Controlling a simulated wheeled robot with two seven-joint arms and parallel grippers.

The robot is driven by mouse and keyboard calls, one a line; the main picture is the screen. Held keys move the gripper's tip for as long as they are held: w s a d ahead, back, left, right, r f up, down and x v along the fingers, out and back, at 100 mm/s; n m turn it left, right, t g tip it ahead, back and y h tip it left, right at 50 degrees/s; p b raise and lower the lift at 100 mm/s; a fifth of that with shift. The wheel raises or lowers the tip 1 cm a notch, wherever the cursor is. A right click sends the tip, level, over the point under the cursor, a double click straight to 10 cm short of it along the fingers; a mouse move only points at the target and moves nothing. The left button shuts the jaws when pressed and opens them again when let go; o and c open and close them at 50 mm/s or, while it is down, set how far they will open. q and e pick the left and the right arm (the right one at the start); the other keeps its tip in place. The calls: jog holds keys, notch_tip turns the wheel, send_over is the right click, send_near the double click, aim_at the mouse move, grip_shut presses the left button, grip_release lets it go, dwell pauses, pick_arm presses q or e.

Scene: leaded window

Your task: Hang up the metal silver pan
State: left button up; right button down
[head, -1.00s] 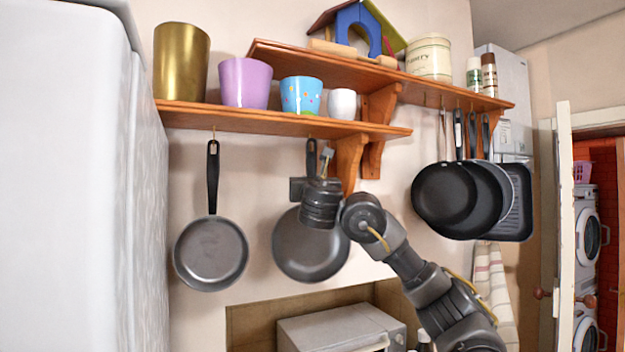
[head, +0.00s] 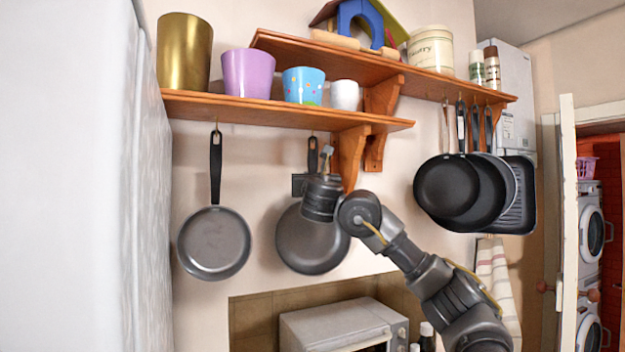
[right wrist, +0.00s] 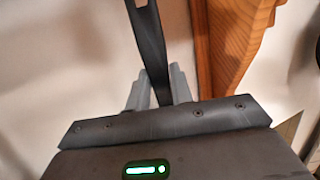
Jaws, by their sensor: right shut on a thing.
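A grey metal pan (head: 312,248) with a dark handle hangs upright against the wall, below the lower shelf. My right gripper (head: 301,184) is in front of the pan and shut on its handle. In the right wrist view, the fingers (right wrist: 158,88) sit on both sides of the dark handle (right wrist: 150,45). The handle's top reaches up near a small hook (head: 312,134) under the shelf. I cannot tell whether it is on the hook. Part of the pan is hidden behind my wrist. My left gripper is not in view.
Another grey pan (head: 214,244) hangs from a hook to the left. Several dark pans (head: 446,187) hang at the right. The lower shelf (head: 230,107) and its wooden bracket (head: 349,157) are close to the held handle. A microwave (head: 340,325) stands below.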

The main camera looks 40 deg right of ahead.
dwell(0.3)
grip_release()
dwell(0.6)
dwell(0.4)
jog(key=b+v, duration=0.2)
jog(key=v, duration=0.8)
dwell(0.6)
jog(key=shift+s+r, duration=0.1)
dwell(0.4)
